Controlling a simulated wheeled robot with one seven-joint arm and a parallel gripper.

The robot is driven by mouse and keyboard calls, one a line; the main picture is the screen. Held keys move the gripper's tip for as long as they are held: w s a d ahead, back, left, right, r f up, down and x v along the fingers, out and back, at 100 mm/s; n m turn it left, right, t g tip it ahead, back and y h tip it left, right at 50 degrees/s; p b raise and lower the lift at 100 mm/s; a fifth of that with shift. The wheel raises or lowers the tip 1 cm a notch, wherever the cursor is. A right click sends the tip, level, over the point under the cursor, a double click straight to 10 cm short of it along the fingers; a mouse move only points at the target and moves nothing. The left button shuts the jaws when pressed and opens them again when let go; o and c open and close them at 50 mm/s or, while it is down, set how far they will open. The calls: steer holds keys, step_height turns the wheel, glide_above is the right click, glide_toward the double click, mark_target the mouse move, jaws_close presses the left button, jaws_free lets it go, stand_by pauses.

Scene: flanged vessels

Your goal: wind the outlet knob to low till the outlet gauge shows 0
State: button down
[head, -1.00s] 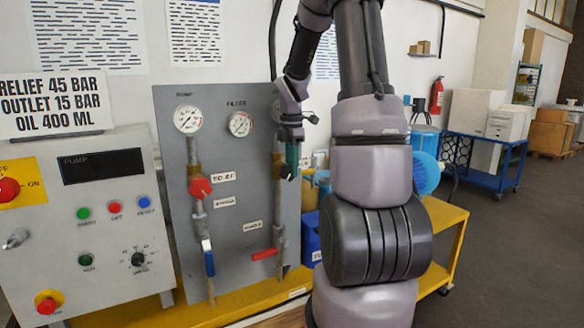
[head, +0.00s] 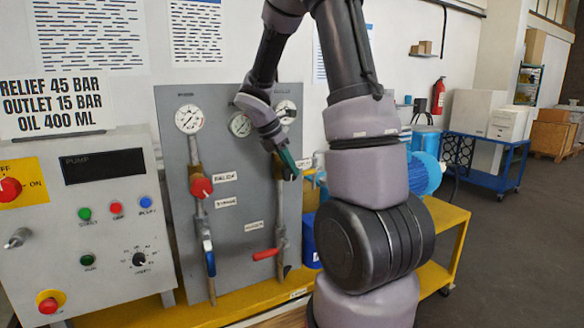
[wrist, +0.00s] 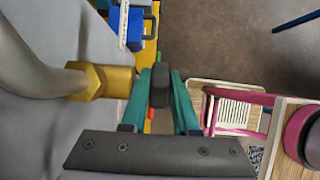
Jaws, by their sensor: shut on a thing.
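My gripper (head: 288,163) is at the right-hand pipe of the grey panel. In the wrist view its teal fingers (wrist: 161,90) are shut on a dark round knob (wrist: 160,86), taken as the outlet knob, beside a brass fitting (wrist: 92,82). In the head view my gripper and wrist hide this knob. The right-hand gauge (head: 286,109), likely the outlet gauge, shows above my wrist, partly covered. Its needle is too small to read.
The grey panel (head: 230,240) also carries a left gauge (head: 189,119), a partly covered middle gauge (head: 240,125), a red relief knob (head: 201,187), a blue lever (head: 209,262) and a red lever (head: 265,254). A control console (head: 85,245) stands left.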

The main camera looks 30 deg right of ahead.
steer(key=h, duration=0.2)
steer(key=a+h, duration=0.1)
steer(key=h, duration=0.1)
steer(key=shift+f+h, duration=0.1)
steer(key=shift+h, duration=0.2)
steer(key=shift+a+f+h, duration=0.1)
steer(key=shift+a+h, duration=0.05)
steer(key=shift+h, duration=0.8)
steer(key=shift+a+f+h, duration=0.1)
steer(key=shift+h, duration=0.85)
steer(key=c, duration=0.9)
jaws_free()
steer(key=shift+c, duration=0.2)
steer(key=v, duration=1)
steer(key=shift+a, duration=0.45)
steer(key=shift+s, duration=0.15)
